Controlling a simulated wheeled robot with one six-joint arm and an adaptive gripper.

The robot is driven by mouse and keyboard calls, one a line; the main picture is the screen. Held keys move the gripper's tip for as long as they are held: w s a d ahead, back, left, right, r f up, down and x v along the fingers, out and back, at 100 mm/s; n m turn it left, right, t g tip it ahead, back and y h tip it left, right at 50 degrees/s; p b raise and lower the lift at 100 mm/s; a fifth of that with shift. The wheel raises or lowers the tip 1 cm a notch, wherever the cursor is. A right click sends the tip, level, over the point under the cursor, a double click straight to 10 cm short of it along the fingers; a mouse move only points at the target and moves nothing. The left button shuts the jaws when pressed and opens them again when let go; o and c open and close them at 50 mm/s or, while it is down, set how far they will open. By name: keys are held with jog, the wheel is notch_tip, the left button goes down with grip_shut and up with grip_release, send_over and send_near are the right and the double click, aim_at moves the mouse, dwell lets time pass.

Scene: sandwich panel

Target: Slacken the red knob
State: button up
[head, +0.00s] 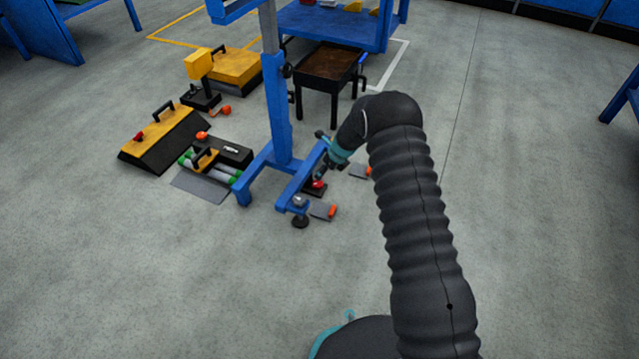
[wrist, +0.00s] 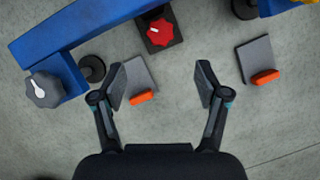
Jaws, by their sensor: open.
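The red knob (wrist: 160,33) sits on a dark square base (wrist: 172,42) beside the blue frame in the wrist view, above and between my fingertips. It also shows small in the head view (head: 318,184), close to the end of my arm. My gripper (wrist: 162,82) is open, with its two fingers spread wide and nothing held. The knob lies beyond the fingertips, apart from them in the picture. In the head view my gripper is mostly hidden by my arm and too small to read.
A blue stand (head: 279,110) has a grey knob (wrist: 43,90) on its leg. Grey plates with orange ends (wrist: 138,76) (wrist: 257,62) lie near my fingers. A yellow-black case (head: 165,135) lies to the left. Open floor (head: 130,270) spreads in front.

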aim_at(318, 184)
jog(key=b+x, duration=0.1)
jog(key=x, duration=1)
jog(key=shift+f+b, duration=0.1)
jog(key=shift+b, duration=0.25)
jog(key=shift+s, duration=0.1)
jog(key=c, duration=1.2)
